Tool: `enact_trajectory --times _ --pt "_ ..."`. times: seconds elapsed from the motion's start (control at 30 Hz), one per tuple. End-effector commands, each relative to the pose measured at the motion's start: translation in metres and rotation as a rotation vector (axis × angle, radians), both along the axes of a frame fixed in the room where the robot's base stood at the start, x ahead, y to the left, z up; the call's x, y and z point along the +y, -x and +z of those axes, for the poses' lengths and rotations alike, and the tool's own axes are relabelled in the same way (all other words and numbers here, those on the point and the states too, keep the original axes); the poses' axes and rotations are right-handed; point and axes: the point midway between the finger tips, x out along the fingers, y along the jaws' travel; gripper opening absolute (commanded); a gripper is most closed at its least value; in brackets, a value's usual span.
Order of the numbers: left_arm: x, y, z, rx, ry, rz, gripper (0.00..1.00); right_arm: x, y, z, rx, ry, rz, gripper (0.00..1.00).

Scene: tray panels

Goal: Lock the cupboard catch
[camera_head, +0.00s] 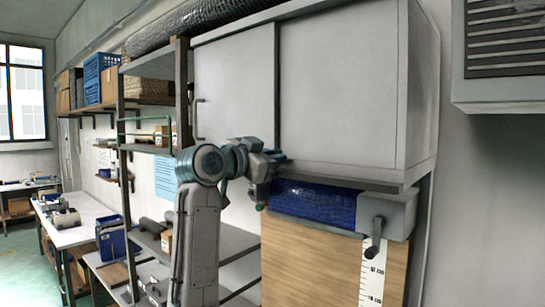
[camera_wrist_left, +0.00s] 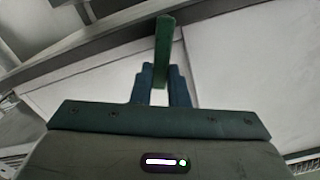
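The cupboard (camera_head: 335,85) is a light grey wall unit with two flat door panels that meet at a vertical seam. The catch seems to be a green bar (camera_wrist_left: 164,40), seen in the left wrist view across the cupboard's edge strip. My left gripper (camera_wrist_left: 161,74) has its two dark blue fingers close on either side of the bar's near end, and they appear to touch it. In the head view my left gripper (camera_head: 276,156) is at the cupboard's lower edge below the seam; the catch is not distinguishable there. My right gripper is not in view.
A door handle (camera_head: 199,118) is on the left panel. Below the cupboard are a blue roll (camera_head: 312,201), a grey housing with a crank (camera_head: 377,237) and a wooden panel (camera_head: 310,262). Shelving (camera_head: 180,100) stands left. A louvred unit (camera_head: 508,50) is on the right wall.

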Motion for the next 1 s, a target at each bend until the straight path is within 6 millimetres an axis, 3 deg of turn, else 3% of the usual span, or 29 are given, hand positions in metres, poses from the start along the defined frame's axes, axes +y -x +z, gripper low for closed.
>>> enact_trajectory --times 0.23,0.63,0.97,1.0 --pt "0.002 -0.001 0.000 0.030 0.041 0.000 0.00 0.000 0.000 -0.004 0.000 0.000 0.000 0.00" --pt "0.016 -0.011 0.003 0.234 0.322 -0.001 0.00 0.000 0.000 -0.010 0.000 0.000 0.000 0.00" --pt "0.016 -0.012 0.004 0.250 0.342 -0.001 0.00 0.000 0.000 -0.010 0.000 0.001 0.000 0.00" --pt "0.016 -0.012 0.004 0.250 0.342 -0.001 0.16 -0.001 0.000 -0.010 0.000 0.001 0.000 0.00"
